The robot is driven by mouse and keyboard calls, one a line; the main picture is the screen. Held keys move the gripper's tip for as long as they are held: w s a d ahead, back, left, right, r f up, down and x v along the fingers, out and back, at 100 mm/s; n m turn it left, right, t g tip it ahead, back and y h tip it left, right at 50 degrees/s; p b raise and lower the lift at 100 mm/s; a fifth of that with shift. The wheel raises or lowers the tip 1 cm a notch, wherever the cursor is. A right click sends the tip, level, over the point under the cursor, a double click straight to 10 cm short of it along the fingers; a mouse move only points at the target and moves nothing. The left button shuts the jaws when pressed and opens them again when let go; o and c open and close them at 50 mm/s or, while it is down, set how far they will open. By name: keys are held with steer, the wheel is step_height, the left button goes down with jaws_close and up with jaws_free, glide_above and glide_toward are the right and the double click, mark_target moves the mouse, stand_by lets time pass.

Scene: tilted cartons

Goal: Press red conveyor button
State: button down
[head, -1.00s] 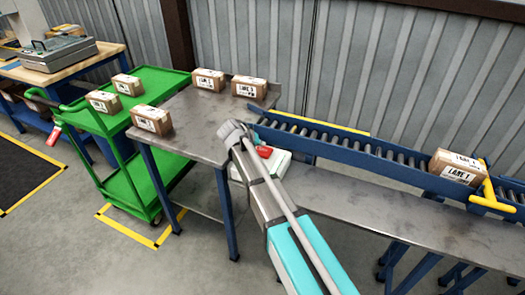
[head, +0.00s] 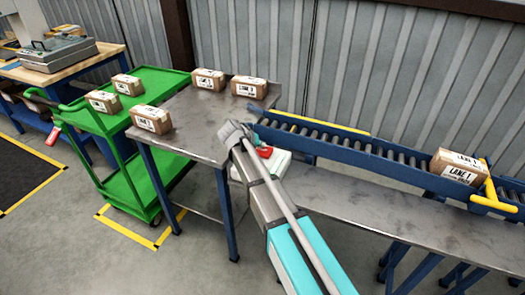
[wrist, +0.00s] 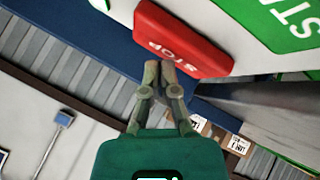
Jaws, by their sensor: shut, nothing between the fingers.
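The red button (wrist: 185,42), marked STOP, fills the upper middle of the wrist view on a white control box (wrist: 240,18). In the head view the red button (head: 264,152) shows as a small patch beside my arm, on the white box (head: 278,164). My gripper (wrist: 159,68) is shut and empty. In the wrist view its fingertips overlap the lower edge of the red button; I cannot tell whether they touch it. My arm hides the gripper's fingers in the head view. A green START button (wrist: 290,18) lies to the right of the red one.
The blue roller conveyor (head: 350,150) runs to the right, carrying a LANE 1 carton (head: 457,167) near a yellow bar. A grey metal table (head: 195,120) and a green cart (head: 155,85) on the left hold several cartons.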

mark_target(261, 150)
steer(key=shift+f+b, duration=0.55)
steer(key=shift+b, duration=0.05)
stand_by(0.9)
steer(key=shift+r, duration=0.15)
steer(key=shift+r+p, duration=0.85)
steer(key=shift+p, duration=0.2)
steer(key=shift+r, duration=0.1)
steer(key=shift+r+p, duration=2.4)
steer(key=shift+p, duration=0.1)
steer(key=shift+d, duration=0.1)
